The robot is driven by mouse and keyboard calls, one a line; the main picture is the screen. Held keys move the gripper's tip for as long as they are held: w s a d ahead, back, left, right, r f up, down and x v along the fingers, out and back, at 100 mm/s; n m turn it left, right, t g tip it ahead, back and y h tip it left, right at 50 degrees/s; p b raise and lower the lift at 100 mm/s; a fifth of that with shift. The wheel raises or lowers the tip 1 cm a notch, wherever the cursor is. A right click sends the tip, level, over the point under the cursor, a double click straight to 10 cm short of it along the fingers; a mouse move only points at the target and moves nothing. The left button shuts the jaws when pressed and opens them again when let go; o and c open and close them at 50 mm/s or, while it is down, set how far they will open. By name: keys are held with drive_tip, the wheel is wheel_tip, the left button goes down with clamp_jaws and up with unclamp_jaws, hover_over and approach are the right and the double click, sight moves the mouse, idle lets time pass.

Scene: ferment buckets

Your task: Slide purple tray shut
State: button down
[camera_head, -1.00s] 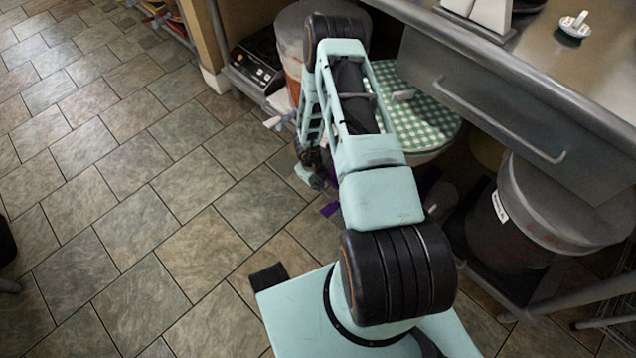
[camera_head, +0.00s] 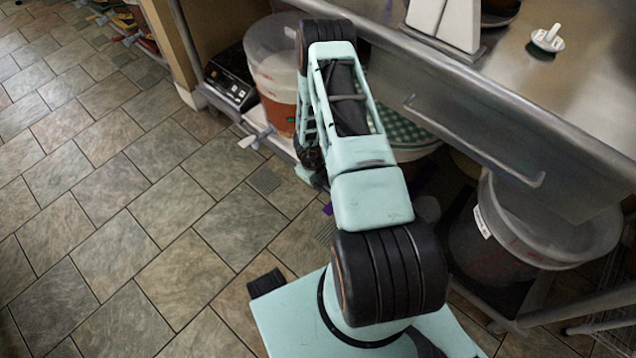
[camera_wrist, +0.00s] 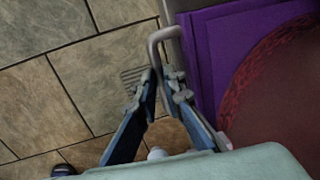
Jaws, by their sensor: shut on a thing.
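The purple tray (camera_wrist: 207,62) fills the upper right of the wrist view, with a grey bar handle (camera_wrist: 153,40) on its front edge. My gripper (camera_wrist: 163,82) has its two blue-grey fingers closed on this handle, one on each side of it. In the head view my gripper (camera_head: 315,178) is small and partly hidden by my arm. A small purple piece of the tray (camera_head: 327,208) shows beside the arm, under the bench, and the rest is hidden.
A round dark red thing (camera_wrist: 280,85) sits in the tray. Buckets stand under the bench: one with orange contents (camera_head: 278,85) and a clear one at right (camera_head: 545,225). A bench drawer (camera_head: 450,120) overhangs. The tiled floor (camera_head: 130,220) at left is clear.

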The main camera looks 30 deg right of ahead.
drive_tip(key=shift+w+d, duration=0.15)
drive_tip(key=shift+d, duration=0.25)
drive_tip(key=c, duration=2)
unclamp_jaws()
drive_tip(key=shift+f, duration=0.1)
drive_tip(key=shift+a, duration=0.1)
drive_tip(key=shift+r, duration=0.4)
drive_tip(key=r, duration=0.3)
drive_tip(key=a+r, duration=0.1)
drive_tip(key=r, duration=0.3)
drive_tip(key=s+a+r, duration=0.1)
drive_tip(key=r, duration=0.3)
